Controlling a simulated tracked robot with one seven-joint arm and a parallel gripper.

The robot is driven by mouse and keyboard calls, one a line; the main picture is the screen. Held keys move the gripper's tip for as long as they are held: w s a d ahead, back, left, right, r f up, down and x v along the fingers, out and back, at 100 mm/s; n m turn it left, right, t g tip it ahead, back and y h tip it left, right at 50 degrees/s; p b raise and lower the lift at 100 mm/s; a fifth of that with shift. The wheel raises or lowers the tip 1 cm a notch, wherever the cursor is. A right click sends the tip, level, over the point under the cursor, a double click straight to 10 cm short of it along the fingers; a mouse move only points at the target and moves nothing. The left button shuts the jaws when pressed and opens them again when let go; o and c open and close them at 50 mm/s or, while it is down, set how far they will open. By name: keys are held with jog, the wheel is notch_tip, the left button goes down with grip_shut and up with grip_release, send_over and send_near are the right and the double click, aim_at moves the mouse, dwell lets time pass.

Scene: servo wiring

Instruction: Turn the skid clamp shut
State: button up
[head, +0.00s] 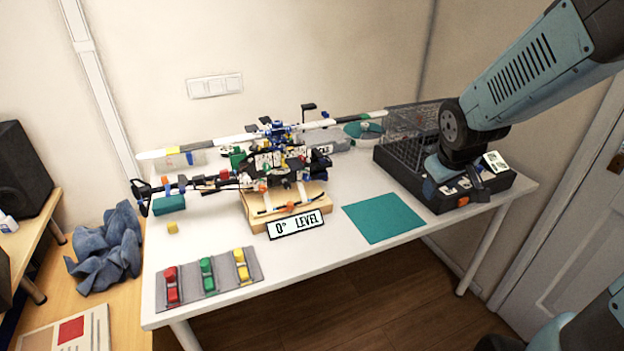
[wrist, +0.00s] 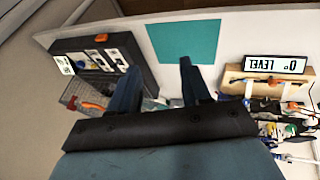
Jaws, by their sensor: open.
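A model helicopter (head: 270,160) of coloured parts sits on a wooden stand (head: 262,222) in the middle of the table. A small orange piece (head: 290,207) on the stand's front side may be the skid clamp; its turn position is too small to tell. In the wrist view the stand (wrist: 233,80) is at the right, with the orange piece (wrist: 274,82) on it. My gripper (wrist: 158,72) is open and empty, its two dark fingers apart. In the head view it hangs by the black box at the right, well away from the stand.
The black box (head: 435,195) with a wire cage (head: 405,140) stands at the table's right. A teal mat (head: 383,218) lies bare between box and stand. A "0° LEVEL" sign (head: 296,225) leans at the stand's front. A grey tray (head: 225,288) holds red, green and yellow pieces.

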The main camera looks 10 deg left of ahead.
aim_at(296, 214)
jog(key=w+a+f+n+y, duration=0.1)
jog(key=a+f+n+y, duration=0.1)
jog(key=a+f, duration=0.3)
jog(key=w+a+f+n+y, duration=0.2)
jog(key=a+f+y, duration=0.2)
jog(key=a+f, duration=0.1)
jog(key=w+a+f+n+y, duration=0.1)
jog(key=a+f+n+y, duration=0.1)
jog(key=a+f, duration=0.4)
jog(key=shift+w+a+n+g+y, duration=0.3)
jog(key=shift+a+n+y, duration=0.15)
jog(key=shift+a, duration=0.4)
jog(key=a+r+t+y, duration=0.1)
jog(key=a+r+y, duration=0.2)
jog(key=a+y, duration=0.15)
jog(key=x, duration=1.4)
jog(key=shift+w, duration=0.2)
jog(key=shift+c, duration=0.2)
